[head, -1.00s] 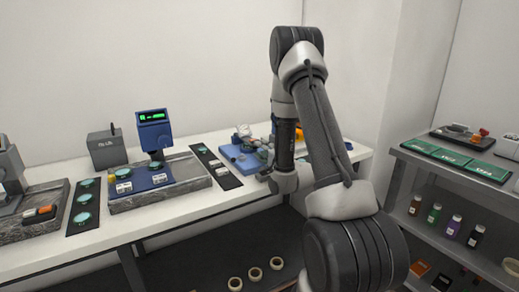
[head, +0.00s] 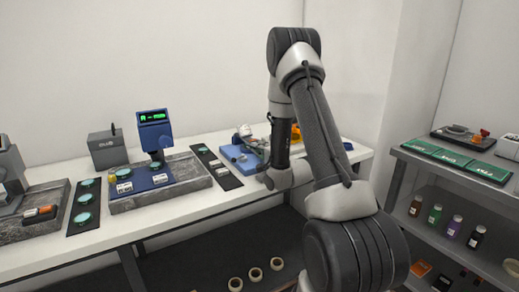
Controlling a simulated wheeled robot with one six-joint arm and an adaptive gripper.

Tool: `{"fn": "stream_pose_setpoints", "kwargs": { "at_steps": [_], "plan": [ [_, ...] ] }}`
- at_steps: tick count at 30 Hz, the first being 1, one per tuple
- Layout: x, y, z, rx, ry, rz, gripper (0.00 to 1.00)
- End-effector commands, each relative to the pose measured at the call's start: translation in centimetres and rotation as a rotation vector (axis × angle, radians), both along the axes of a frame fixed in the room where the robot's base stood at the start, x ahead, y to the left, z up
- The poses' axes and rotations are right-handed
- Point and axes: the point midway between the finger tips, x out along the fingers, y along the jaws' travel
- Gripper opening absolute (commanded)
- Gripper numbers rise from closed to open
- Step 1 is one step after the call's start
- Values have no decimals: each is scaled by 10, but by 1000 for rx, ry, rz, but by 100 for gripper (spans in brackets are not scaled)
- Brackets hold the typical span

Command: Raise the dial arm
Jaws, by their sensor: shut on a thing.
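A blue instrument base (head: 233,153) stands on the white bench, left of my arm. A small grey and white fixture (head: 244,132) rises at its back. It is too small for me to tell whether it is the dial arm. My arm's wrist comes down just right of the blue base, at the bench's front edge, and covers part of that area. My gripper's fingers are hidden, so I cannot see what they touch.
A blue device with a green display (head: 154,130) stands on a grey stone slab (head: 190,186) to the left. A dark strip with green discs (head: 222,174) lies between. A shelf unit with bottles (head: 435,213) stands at the right. Tape rolls (head: 255,274) lie below the bench.

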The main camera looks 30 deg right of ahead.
Motion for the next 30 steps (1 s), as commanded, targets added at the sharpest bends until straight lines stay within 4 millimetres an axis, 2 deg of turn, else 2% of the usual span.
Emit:
{"fn": "stream_pose_setpoints", "kwargs": {
  "at_steps": [7, 14, 23, 30],
  "plan": [
    [1, 0, 16, -4, 66, 0, 0],
    [6, 0, 47, -13, 223, 0, 0],
    [23, 1, 91, -23, 493, 1, 0],
    [41, 1, 115, -19, 495, 1, 0]
  ]
}}
